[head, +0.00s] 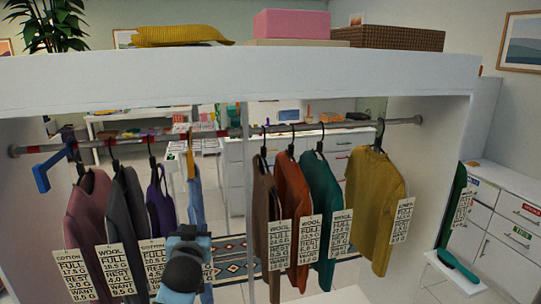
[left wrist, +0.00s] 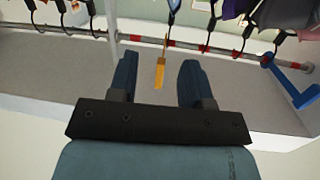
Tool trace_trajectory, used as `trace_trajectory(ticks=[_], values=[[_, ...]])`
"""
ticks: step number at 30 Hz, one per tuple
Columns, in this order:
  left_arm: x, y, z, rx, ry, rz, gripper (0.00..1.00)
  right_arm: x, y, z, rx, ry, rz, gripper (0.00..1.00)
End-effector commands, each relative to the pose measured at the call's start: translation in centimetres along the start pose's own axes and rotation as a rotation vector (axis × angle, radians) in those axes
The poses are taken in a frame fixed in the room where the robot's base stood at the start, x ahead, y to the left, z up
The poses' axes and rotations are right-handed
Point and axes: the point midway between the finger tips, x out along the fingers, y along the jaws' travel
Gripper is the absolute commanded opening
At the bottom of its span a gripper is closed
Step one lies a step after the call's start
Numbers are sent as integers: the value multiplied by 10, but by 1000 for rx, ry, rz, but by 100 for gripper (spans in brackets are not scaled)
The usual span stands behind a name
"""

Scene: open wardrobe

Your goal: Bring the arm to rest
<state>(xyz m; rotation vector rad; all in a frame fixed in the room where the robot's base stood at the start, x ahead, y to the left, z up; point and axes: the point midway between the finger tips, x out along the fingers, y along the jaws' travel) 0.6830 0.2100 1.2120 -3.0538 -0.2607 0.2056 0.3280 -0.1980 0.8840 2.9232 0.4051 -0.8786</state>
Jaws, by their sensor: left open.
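My left gripper (left wrist: 157,78) shows in the left wrist view with its two blue fingers apart. Nothing is held between them; a yellow strip (left wrist: 159,75) hanging from the rail shows in the gap, beyond the fingers. In the head view my left arm comes up at the bottom, left of centre, in front of the blue garment (head: 195,185); its fingertips are hard to make out there. My right gripper is in neither view.
Tagged garments hang from the rail (head: 340,126), including a mauve one (head: 88,215) and a mustard one (head: 375,200). A blue hook (head: 42,178) hangs at its left end. A divider (head: 247,185) splits the wardrobe. Boxes, including a pink one (head: 291,24), stand on top.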

Motion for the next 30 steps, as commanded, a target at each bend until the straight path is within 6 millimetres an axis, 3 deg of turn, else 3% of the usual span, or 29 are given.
trace_trajectory(ticks=[1, 6, 12, 15, 18, 22, 25, 30], values=[[-14, 0, 46, 25, -48, 37, 45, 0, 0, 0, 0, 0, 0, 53], [-70, 2, 162, 74, -162, 165, 45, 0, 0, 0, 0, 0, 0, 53], [-163, -3, 275, 93, -288, 303, 45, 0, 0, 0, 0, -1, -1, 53], [-214, -8, 318, 90, -344, 360, 45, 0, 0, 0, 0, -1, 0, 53], [-257, -12, 346, 81, -387, 402, 45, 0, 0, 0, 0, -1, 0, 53], [-294, -17, 366, 71, -421, 434, 45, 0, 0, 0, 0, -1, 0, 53], [-306, -18, 372, 66, -432, 444, 45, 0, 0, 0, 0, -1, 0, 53], [-308, -18, 373, 64, -432, 446, 45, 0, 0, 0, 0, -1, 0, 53]])
